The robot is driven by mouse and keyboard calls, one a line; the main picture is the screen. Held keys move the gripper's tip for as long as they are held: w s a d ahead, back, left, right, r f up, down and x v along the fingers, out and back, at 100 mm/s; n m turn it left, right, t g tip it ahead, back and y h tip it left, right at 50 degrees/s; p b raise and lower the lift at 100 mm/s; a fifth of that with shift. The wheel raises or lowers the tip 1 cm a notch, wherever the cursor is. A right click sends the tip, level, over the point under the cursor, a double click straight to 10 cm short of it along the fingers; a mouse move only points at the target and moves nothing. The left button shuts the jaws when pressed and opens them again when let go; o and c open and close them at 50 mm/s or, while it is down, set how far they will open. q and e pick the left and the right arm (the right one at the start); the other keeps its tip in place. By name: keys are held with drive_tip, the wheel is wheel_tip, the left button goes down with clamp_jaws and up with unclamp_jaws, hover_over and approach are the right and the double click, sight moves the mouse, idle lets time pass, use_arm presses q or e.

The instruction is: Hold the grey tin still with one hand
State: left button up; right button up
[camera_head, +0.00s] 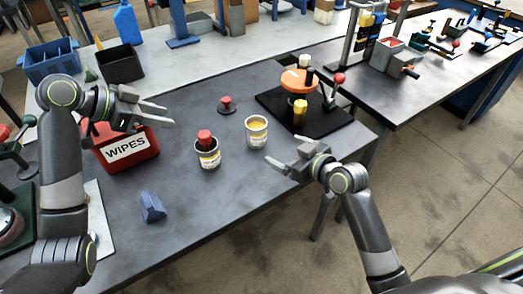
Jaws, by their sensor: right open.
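Two small labelled tins stand upright on the dark grey bench. The nearer grey tin (208,158) has a red-topped object in or on its mouth. The other tin (257,136) is open, with yellow contents showing, to the right and slightly behind. My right gripper (284,153) is open and empty, just right of and in front of the yellow-filled tin, touching neither tin. My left gripper (166,114) has its fingers apart and empty, above the red WIPES box and left of the tins.
The red WIPES box (128,150) and a blue-grey lump (152,208) are on the left. A small red-knobbed piece (227,104) stands behind the tins. A black mat (335,118) holds an orange-topped stand (299,82). Bench between the lump and tins is clear.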

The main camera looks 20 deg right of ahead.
sight(208, 151)
drive_tip(key=s+a+r+n+g+y, duration=0.2)
drive_tip(key=a+r+n+g+y, duration=0.25)
drive_tip(key=a, duration=0.35)
drive_tip(key=x, duration=1.7)
drive_tip(key=shift+w+f, duration=0.15)
drive_tip(key=shift+w, duration=0.05)
drive_tip(key=c, duration=1.2)
drive_tip(key=o, duration=1.2)
